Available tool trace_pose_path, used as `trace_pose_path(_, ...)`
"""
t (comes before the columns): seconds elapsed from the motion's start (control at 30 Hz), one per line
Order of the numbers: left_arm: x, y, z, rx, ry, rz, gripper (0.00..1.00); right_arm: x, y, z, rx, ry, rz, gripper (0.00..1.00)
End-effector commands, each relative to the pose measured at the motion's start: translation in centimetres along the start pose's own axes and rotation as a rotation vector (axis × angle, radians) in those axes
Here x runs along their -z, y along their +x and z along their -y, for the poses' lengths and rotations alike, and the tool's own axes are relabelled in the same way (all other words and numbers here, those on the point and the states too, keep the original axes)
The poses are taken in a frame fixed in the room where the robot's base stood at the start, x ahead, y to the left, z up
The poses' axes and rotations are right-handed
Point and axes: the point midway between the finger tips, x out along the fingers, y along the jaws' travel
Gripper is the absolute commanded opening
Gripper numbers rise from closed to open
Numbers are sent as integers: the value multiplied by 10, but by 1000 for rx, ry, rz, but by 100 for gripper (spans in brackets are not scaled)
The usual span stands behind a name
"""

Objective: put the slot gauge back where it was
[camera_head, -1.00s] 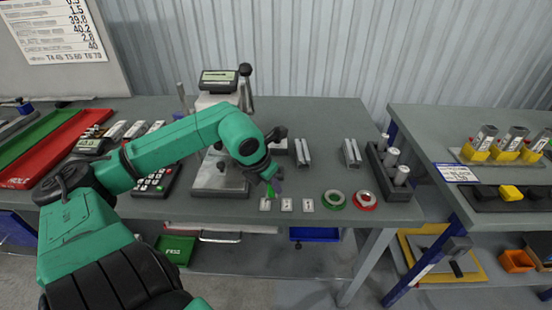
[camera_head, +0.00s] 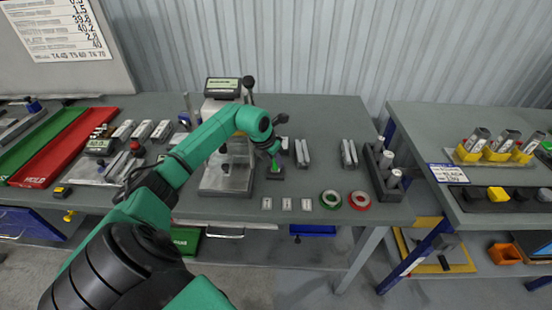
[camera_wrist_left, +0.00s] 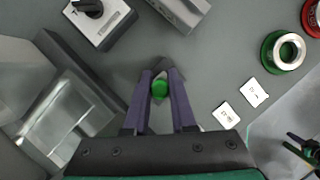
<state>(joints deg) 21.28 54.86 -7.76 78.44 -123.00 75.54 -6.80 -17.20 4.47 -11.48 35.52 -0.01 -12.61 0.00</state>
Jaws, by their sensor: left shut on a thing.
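My left gripper (camera_head: 273,154) points down over the middle of the table, just right of the gauge stand. It is shut on a small green-topped piece (camera_head: 275,163), which I take to be the slot gauge. In the left wrist view the round green top (camera_wrist_left: 159,88) sits between the two fingers (camera_wrist_left: 159,95). A small dark block (camera_head: 275,173) shows directly under the piece; I cannot tell whether the two touch. The lower part of the piece is hidden. My right gripper is not in view.
The grey gauge stand (camera_head: 228,180) is close on the left. Metal blocks (camera_head: 301,153) stand to the right. Nearer the front edge lie white number tags (camera_head: 286,204), a green ring (camera_head: 330,199) and a red ring (camera_head: 359,200). Table between them is bare.

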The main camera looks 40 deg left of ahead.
Motion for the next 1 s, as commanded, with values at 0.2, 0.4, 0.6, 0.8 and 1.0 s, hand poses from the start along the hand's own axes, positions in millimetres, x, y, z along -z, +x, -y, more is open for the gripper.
trace_pose_path(0.2, 3, 7, 0, -1, 0, 0, 0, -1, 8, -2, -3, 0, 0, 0)
trace_pose_path(0.4, 3, 6, 0, -1, 0, 0, 54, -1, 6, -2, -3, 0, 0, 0)
trace_pose_path(0.6, 2, 5, 0, 0, -1, 0, 54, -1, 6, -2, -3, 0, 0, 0)
trace_pose_path(0.8, 0, -11, -2, -4, 1, 2, 54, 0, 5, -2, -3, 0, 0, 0)
trace_pose_path(1.0, 1, -55, -2, -6, 3, 2, 54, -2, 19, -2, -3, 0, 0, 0)
